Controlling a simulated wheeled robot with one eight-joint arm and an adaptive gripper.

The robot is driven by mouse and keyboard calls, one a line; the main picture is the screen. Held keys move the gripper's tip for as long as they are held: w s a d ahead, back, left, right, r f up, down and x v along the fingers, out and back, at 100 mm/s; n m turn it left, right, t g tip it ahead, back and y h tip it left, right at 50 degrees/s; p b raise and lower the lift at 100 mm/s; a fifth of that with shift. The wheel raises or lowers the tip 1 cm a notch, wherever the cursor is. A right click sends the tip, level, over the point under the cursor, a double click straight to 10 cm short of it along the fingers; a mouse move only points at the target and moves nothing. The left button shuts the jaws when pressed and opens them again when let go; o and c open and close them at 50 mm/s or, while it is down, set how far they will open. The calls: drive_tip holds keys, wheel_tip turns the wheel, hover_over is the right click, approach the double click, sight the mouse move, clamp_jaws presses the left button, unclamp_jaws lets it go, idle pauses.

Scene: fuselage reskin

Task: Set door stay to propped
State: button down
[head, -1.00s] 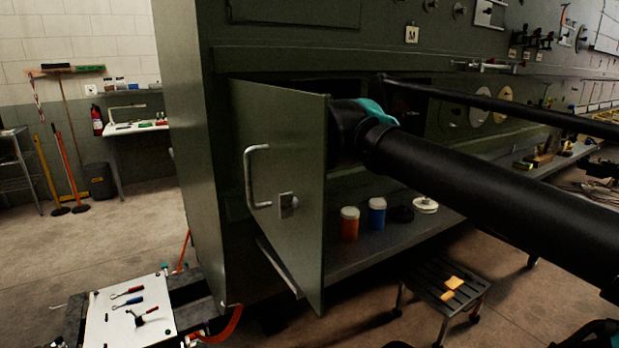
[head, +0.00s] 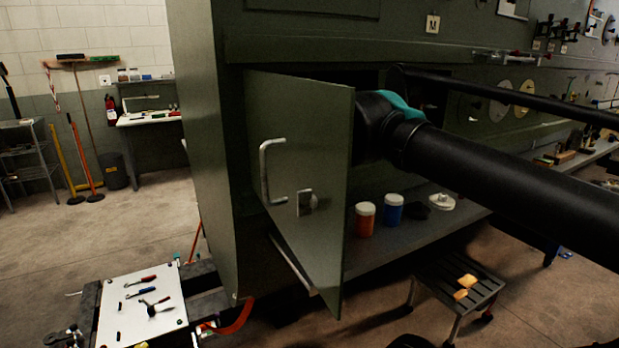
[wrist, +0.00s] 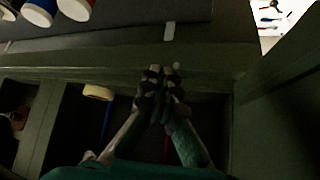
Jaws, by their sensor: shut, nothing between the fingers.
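The green cabinet door (head: 300,150) stands open, with a pale handle (head: 266,172) and a small latch plate (head: 306,202) on its face. A thin pale bar (head: 290,262) shows below the door's lower edge; I cannot tell whether it is the door stay. My arm reaches behind the door, which hides my gripper in the head view. In the wrist view my gripper (wrist: 160,85) is shut and empty, its fingertips together near the cabinet's dark front ledge. A small pale tab (wrist: 169,31) lies just beyond the fingertips, apart from them. The stay's setting cannot be made out.
An orange jar (head: 365,220) and a blue jar (head: 392,210) stand on the shelf right of the door. A step stool (head: 440,284) stands on the floor below. A white tool board (head: 145,305) lies at lower left. Open floor lies left of the cabinet.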

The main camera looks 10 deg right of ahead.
drive_tip(key=v, duration=0.7)
drive_tip(key=shift+s, duration=0.15)
drive_tip(key=shift+r, duration=0.15)
